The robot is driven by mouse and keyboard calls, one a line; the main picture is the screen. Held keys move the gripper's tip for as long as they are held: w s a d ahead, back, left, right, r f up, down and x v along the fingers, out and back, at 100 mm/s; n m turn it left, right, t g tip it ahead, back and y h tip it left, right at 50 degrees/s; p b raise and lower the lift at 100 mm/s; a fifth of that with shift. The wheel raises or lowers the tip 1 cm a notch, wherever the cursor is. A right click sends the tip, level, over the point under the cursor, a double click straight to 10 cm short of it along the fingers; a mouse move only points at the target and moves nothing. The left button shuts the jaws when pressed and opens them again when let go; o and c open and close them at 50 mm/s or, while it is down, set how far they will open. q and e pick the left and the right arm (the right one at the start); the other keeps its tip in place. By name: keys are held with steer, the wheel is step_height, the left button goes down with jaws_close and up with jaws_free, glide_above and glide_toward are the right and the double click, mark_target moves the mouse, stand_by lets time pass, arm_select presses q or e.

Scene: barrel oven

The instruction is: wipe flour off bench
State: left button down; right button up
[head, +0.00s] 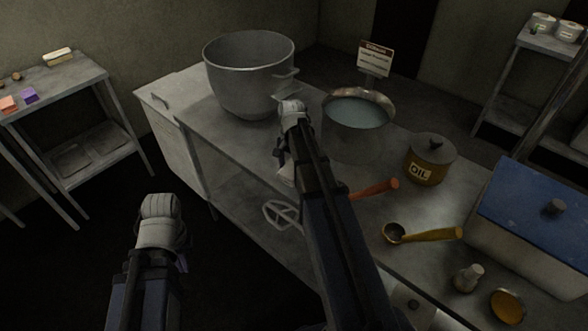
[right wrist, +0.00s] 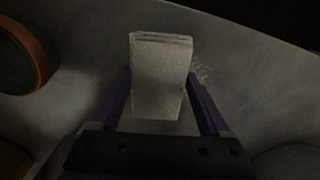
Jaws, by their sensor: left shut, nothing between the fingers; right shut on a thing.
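My right gripper (head: 281,157) is over the steel bench (head: 230,135), between the large mixing bowl and the water pot. In the right wrist view, the gripper (right wrist: 160,95) is shut on a folded pale cloth (right wrist: 160,72), which stands out between its two fingers. A pale edge, probably the cloth, shows below the gripper in the head view (head: 286,173). A faint light patch of flour (right wrist: 203,73) lies on the bench just right of the cloth. Whether the cloth touches the bench is unclear. My left gripper (head: 165,250) is shut and empty, off the bench's front side; its fingertips are mostly hidden.
A large metal bowl (head: 245,85) stands at the back left, and a water pot (head: 355,130) is close right of my gripper. An oil pot (head: 428,162), ladle (head: 425,234), orange handle (head: 375,190) and blue-lidded box (head: 530,215) crowd the right side.

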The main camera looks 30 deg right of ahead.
mark_target(285, 163)
steer(key=shift+w+a, duration=0.3)
steer(key=shift+w, duration=0.45)
steer(key=shift+w+a, duration=0.25)
steer(key=shift+w, duration=0.45)
steer(key=shift+w+a, duration=0.35)
steer(key=shift+w, duration=0.6)
steer(key=shift+w+a, duration=0.3)
steer(key=shift+w, duration=0.6)
step_height(285, 163, up, 6)
steer(key=p, duration=0.6)
steer(key=shift+s, duration=0.1)
step_height(285, 163, up, 3)
steer(key=p, duration=0.3)
